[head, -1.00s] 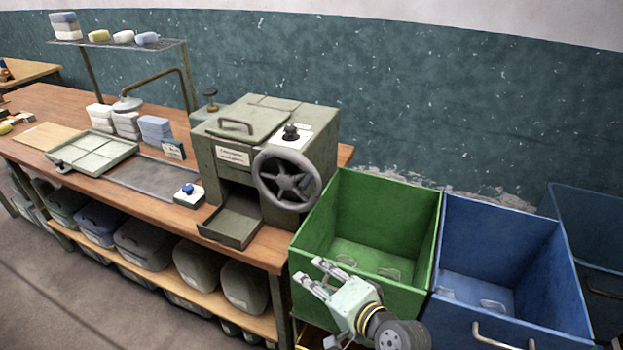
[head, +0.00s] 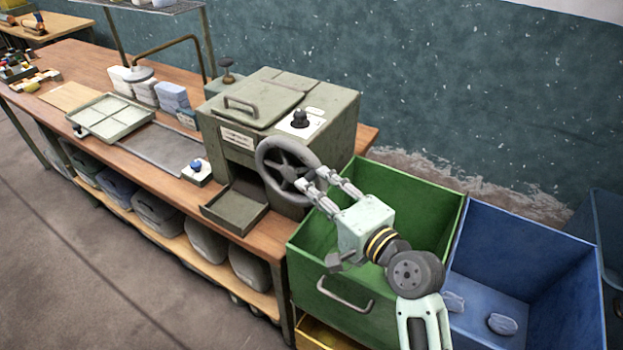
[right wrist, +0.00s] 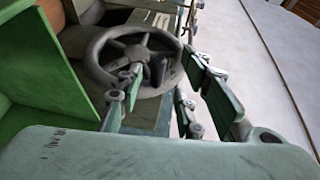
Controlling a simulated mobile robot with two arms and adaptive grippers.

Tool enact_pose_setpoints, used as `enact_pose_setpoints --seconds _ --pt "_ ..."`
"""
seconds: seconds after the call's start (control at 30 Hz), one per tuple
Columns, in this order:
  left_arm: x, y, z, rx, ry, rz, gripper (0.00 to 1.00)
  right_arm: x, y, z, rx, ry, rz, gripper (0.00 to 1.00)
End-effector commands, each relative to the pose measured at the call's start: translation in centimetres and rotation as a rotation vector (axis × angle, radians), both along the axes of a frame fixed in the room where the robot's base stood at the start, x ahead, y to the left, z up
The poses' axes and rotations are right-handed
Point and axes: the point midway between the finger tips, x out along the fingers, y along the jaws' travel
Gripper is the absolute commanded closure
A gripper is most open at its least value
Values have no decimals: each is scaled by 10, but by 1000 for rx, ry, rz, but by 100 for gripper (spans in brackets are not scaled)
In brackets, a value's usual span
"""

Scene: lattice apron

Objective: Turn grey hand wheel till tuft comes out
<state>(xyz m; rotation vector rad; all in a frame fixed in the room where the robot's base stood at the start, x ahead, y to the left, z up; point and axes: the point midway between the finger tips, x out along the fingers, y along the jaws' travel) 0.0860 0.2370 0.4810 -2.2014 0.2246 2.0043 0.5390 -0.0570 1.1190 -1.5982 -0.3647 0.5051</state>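The grey hand wheel (head: 289,171) is a spoked ring on the front right of the grey-green machine (head: 245,130). It also shows in the right wrist view (right wrist: 98,52), with a dark handle knob near its right side. My right gripper (head: 316,180) is open, its fingertips at the wheel's right rim in the head view. In the right wrist view the fingers (right wrist: 160,75) are spread in front of the wheel; I cannot tell whether they touch it. The machine's front tray (head: 236,208) looks empty, and no tuft shows. My left gripper is not in view.
A green bin (head: 335,275) stands right of the bench, under my right arm, with a blue bin (head: 540,250) beside it. A blue-button box (head: 197,172) sits left of the tray.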

Motion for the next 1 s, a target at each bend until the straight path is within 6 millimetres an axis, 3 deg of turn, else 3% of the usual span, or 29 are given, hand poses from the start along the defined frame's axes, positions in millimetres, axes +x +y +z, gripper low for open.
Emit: enact_pose_setpoints --seconds 0.2,0.57,0.93,1.0 --pt "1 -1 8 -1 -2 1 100 22 13 -2 -1 -1 0 66" --pt "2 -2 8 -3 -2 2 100 27 16 -4 -3 -1 0 66" --pt "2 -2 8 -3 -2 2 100 27 16 -4 -3 2 0 99" --pt "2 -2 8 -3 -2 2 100 27 16 -5 -3 2 0 100"
